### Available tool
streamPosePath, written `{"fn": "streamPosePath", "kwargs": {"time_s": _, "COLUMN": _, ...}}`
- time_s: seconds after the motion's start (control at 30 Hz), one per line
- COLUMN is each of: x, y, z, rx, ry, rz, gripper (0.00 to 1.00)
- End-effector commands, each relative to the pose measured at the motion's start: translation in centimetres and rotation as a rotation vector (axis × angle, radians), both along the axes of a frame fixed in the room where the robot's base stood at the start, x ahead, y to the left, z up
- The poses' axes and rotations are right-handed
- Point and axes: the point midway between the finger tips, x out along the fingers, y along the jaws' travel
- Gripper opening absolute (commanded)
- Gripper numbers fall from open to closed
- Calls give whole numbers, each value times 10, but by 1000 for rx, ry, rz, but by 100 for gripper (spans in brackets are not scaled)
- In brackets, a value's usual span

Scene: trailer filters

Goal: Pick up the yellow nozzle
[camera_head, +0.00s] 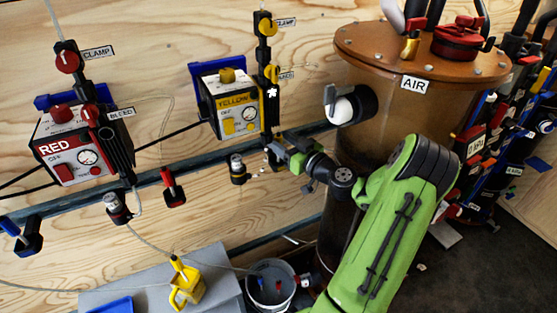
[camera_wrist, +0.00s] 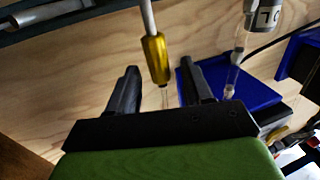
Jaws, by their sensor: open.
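The yellow nozzle (camera_wrist: 155,58) shows in the wrist view as a gold-yellow sleeve on a pale grey tube, with a thin clear tip below it. It sits between the two black fingers of my gripper (camera_wrist: 158,82), with a gap on both sides. My gripper is open and empty. In the head view my gripper (camera_head: 274,153) is at the wall, just below the yellow-labelled box (camera_head: 231,104) and its black clamp column (camera_head: 270,108). I cannot make out the nozzle clearly there.
The brown AIR tank (camera_head: 375,88) stands right of my gripper. The red-labelled box (camera_head: 75,148) hangs at left. A grey fitting (camera_head: 237,170) is left of my gripper. A blue bracket (camera_wrist: 250,90) is right of my fingers.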

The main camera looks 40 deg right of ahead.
Motion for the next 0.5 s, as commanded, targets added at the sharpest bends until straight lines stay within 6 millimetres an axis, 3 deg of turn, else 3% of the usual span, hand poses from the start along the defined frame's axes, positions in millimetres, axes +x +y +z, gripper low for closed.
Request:
{"fn": "streamPosePath", "kwargs": {"time_s": 0.13, "x": 20, "y": 0, "z": 0, "rx": -1, "ry": 0, "rz": 1, "gripper": 50}}
{"fn": "streamPosePath", "kwargs": {"time_s": 0.33, "x": 21, "y": -1, "z": 0, "rx": 0, "ry": 1, "rz": -1, "gripper": 50}}
{"fn": "streamPosePath", "kwargs": {"time_s": 0.5, "x": 20, "y": -1, "z": 0, "rx": 0, "ry": 1, "rz": 0, "gripper": 26}}
